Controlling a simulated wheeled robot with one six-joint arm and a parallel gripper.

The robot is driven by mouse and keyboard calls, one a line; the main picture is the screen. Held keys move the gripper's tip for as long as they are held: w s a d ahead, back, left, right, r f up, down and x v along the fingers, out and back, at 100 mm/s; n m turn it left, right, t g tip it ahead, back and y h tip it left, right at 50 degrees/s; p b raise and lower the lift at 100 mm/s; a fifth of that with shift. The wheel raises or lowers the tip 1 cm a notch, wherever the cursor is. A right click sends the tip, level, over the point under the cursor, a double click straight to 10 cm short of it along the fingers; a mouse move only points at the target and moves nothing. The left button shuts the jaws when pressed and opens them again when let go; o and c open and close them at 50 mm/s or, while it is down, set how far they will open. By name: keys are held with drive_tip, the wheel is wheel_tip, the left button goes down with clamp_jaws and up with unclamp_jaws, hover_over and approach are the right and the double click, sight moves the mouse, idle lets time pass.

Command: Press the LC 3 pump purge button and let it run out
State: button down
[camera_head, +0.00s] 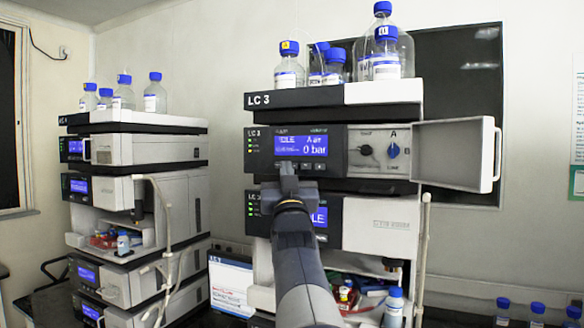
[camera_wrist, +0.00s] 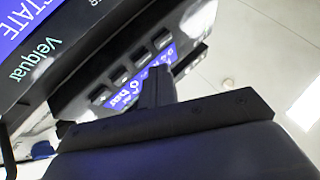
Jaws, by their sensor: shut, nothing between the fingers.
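The LC 3 stack stands at centre right in the head view. Its pump module (camera_head: 259,148) has a blue display (camera_head: 300,145) reading IDLE and 0 bar, with a row of small dark buttons (camera_head: 307,166) under it. In the wrist view the button row (camera_wrist: 121,78) shows tilted beside the display (camera_wrist: 126,96). Which button is purge cannot be read. My gripper (camera_head: 288,170) is shut and empty, in front of the left part of the row, which it partly hides. It also shows in the wrist view (camera_wrist: 160,75), over part of the display. I cannot tell if it touches a button.
The pump's white door (camera_head: 456,155) stands open to the right, showing a blue knob (camera_head: 393,150). Blue-capped bottles (camera_head: 289,70) stand on top. A second stack (camera_head: 150,150) is at the left.

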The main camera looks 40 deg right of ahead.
drive_tip(key=shift+w+d, duration=0.15)
drive_tip(key=shift+d, duration=0.15)
drive_tip(key=shift+w+d, duration=0.15)
drive_tip(key=shift+d, duration=0.2)
idle(0.6)
idle(0.3)
drive_tip(key=shift+s+a+b, duration=0.35)
drive_tip(key=shift+a+b, duration=0.4)
drive_tip(key=a+b, duration=0.1)
drive_tip(key=s+a, duration=0.1)
drive_tip(key=a, duration=0.1)
drive_tip(key=s+a+b, duration=0.1)
drive_tip(key=shift+a+b, duration=0.3)
drive_tip(key=shift+b, duration=0.05)
